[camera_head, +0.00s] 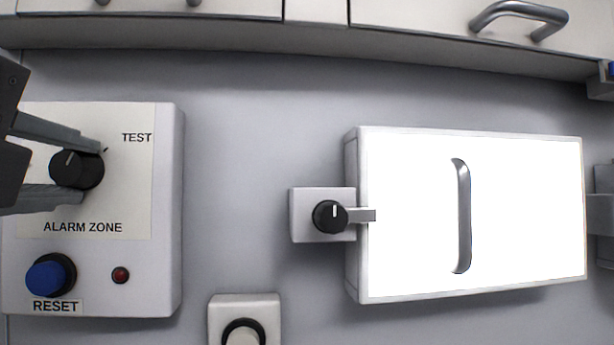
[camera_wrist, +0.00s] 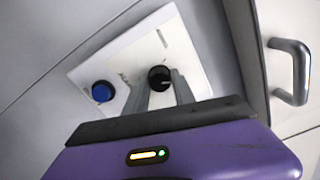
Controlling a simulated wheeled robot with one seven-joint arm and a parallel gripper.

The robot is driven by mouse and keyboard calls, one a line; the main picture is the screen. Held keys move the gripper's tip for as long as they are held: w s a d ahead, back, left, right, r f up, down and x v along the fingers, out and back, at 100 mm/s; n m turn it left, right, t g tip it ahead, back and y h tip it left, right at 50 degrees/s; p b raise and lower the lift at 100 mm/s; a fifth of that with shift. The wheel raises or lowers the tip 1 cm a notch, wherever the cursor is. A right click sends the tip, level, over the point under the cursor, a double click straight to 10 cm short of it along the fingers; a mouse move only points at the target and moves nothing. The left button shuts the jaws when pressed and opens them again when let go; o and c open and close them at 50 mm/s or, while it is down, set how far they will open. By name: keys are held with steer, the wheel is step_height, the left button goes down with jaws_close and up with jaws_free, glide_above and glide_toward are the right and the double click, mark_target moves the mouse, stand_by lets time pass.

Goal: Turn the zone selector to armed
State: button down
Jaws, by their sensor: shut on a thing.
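The zone selector (camera_head: 77,170) is a round black knob with a pale pointer line on the ALARM ZONE panel (camera_head: 165,200). In the head view its pointer line tilts up and to the left. The label TEST stands to its upper right; other position labels are hidden behind my gripper. My gripper (camera_head: 84,172) comes in from the left with one finger above and one below the knob, shut on it. The wrist view also shows the knob (camera_wrist: 159,78) between the tips of my gripper (camera_wrist: 160,85).
A blue RESET button (camera_head: 50,275) and a small red lamp (camera_head: 121,275) sit below the selector. To the right is a white box (camera_head: 410,220) with a grey handle and a black latch knob (camera_head: 330,216). Cabinets with a handle (camera_head: 520,15) run above. Bare wall lies between.

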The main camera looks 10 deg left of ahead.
steer(key=n, duration=0.3)
steer(key=shift+n, duration=0.4)
steer(key=n, duration=0.3)
steer(key=shift+n, duration=0.3)
steer(key=n, duration=0.4)
steer(key=shift+f+n, duration=0.1)
steer(key=shift+n, duration=1.2)
steer(key=c, duration=1.1)
jaws_free()
steer(key=shift+o, duration=0.2)
steer(key=b+v, duration=0.1)
steer(key=v, duration=0.7)
steer(key=shift+b, duration=0.4)
